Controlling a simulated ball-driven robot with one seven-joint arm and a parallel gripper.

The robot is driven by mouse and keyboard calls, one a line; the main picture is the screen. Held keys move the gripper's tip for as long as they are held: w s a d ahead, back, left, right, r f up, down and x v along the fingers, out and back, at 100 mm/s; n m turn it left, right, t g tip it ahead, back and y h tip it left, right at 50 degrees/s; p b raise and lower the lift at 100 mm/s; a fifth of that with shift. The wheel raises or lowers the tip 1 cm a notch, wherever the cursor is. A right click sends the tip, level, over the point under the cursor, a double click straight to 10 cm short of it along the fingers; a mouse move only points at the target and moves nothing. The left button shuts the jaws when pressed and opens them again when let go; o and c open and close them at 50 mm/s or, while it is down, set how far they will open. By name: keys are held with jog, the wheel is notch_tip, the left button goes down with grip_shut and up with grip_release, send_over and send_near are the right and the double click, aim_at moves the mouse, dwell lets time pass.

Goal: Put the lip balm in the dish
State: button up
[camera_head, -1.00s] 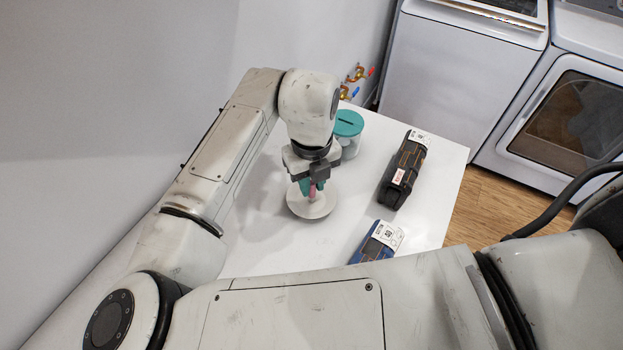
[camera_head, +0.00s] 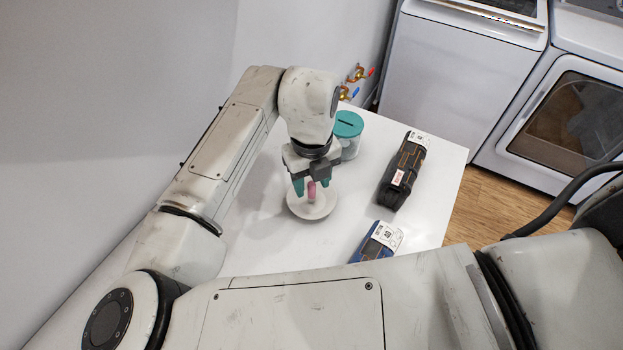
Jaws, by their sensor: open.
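The pink lip balm (camera_head: 311,191) stands upright in the small white dish (camera_head: 312,211) on the white table. My gripper (camera_head: 311,186) is directly above the dish, pointing down. Its teal fingertips are open, one to each side of the lip balm, with a visible gap on the left. The far side of the dish is partly hidden by the gripper.
A jar with a teal slotted lid (camera_head: 348,125) stands just behind my gripper. A black-and-orange case (camera_head: 403,170) and a blue device (camera_head: 376,243) lie to the right. White table is clear between the dish and the case. The washer (camera_head: 462,70) stands beyond the table.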

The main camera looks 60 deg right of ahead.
aim_at(312, 184)
notch_tip(312, 184, up, 6)
jog(key=p, duration=0.4)
jog(key=shift+r, duration=0.2)
jog(key=shift+f, duration=0.1)
